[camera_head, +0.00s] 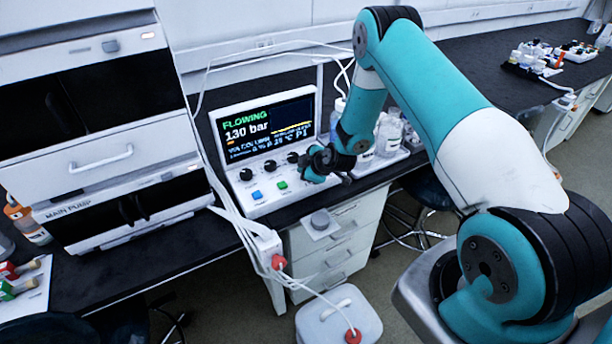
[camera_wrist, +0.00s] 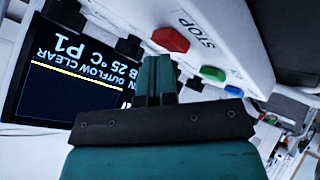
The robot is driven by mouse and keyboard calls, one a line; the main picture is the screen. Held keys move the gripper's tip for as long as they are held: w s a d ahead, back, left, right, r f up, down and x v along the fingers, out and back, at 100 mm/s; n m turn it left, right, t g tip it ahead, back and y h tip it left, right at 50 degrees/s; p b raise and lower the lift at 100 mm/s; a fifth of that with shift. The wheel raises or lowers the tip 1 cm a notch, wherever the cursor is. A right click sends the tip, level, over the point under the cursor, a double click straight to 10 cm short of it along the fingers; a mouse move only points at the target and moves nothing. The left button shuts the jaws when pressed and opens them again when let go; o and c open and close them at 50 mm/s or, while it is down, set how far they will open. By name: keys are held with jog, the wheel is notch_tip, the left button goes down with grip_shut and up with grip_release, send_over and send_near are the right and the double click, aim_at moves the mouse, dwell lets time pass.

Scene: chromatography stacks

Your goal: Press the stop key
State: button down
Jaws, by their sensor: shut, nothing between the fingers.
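The stop key is a red button (camera_wrist: 170,39) beside the printed word STOP on a white console, in the wrist view. My gripper (camera_wrist: 157,60) is shut and empty, its teal fingertips just below the red key in the picture; I cannot tell whether they touch it. In the head view my gripper (camera_head: 335,177) is at the right end of the console's key row, and the stop key is hidden there. The console (camera_head: 262,203) has a dark screen (camera_head: 268,127) reading FLOWING and 130 bar.
A blue key (camera_head: 257,195) and a green key (camera_head: 282,185) sit left of my gripper in the head view, with black knobs above. Bottles (camera_head: 388,137) stand right behind my gripper. A stacked instrument (camera_head: 95,130) stands at left. White tubes hang over the bench edge.

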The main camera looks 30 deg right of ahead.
jog(key=shift+f+b, duration=0.3)
jog(key=shift+r, duration=0.1)
dwell(0.4)
jog(key=shift+r+p, duration=0.5)
jog(key=shift+r, duration=0.35)
jog(key=shift+r+p, duration=1.4)
jog(key=shift+r, duration=1.2)
jog(key=shift+f, duration=0.1)
